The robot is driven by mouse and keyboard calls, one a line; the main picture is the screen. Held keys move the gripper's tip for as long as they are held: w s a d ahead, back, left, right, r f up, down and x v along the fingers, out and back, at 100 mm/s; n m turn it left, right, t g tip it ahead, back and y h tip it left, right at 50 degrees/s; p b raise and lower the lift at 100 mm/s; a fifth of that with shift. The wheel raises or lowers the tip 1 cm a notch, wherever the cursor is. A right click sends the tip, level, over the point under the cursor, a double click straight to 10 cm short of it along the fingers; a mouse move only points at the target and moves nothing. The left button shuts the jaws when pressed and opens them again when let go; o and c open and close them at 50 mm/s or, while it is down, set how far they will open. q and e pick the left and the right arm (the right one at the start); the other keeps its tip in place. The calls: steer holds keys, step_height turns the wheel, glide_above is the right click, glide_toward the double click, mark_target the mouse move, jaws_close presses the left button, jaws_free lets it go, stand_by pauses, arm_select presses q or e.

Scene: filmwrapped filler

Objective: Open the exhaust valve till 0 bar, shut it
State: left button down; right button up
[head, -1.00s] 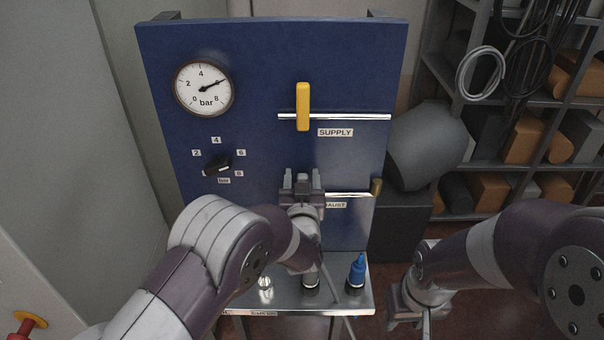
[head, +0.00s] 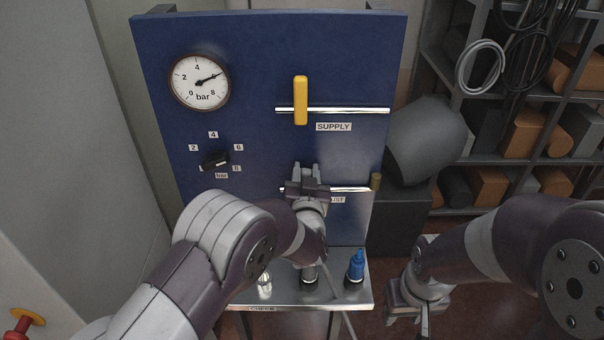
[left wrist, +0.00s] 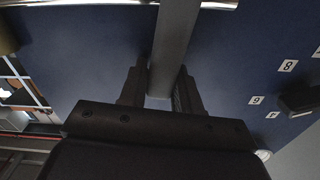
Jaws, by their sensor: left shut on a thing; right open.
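The blue panel carries a pressure gauge (head: 200,82) whose needle points up and right, near the unreadable 6 mark. The exhaust valve sits on the lower chrome pipe (head: 350,190), its label partly hidden by my arm. My left gripper (head: 307,172) is at this valve, shut on its grey handle (left wrist: 174,45). In the left wrist view the handle runs between the fingers (left wrist: 160,92), roughly crosswise to the pipe. My right gripper (head: 415,310) is open, low at the right, away from the panel.
The yellow supply handle (head: 300,100) stands upright across the upper pipe. A black selector knob (head: 215,160) is at the panel's left. A metal shelf (head: 325,292) below holds a blue-topped bottle (head: 357,266) and other small items. A grey rounded tank (head: 425,140) stands right of the panel.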

mark_target(329, 179)
arm_select(q)
steer(key=d+m, duration=0.1)
steer(key=m, duration=0.1)
steer(key=d+f+m, duration=0.1)
steer(key=m, duration=0.1)
steer(key=d+f+m, duration=0.1)
steer(key=d+m, duration=0.1)
steer(key=m, duration=0.1)
steer(key=shift+f+b, duration=0.1)
steer(key=shift+b, duration=0.3)
steer(key=m, duration=0.1)
steer(key=d+f+m, duration=0.1)
steer(key=m, duration=0.1)
steer(key=f+m, duration=0.1)
steer(key=shift+s+d+f+m, duration=0.1)
steer(key=shift+d+f+m, duration=0.1)
steer(key=shift+d+m, duration=0.1)
steer(key=shift+d+f+m, duration=0.15)
steer(key=shift+f+m, duration=0.45)
steer(key=shift+m, duration=0.35)
steer(key=shift+d+f+m, duration=0.1)
steer(key=shift+f+m, duration=0.45)
steer(key=shift+m, duration=0.4)
steer(key=shift+f, duration=0.1)
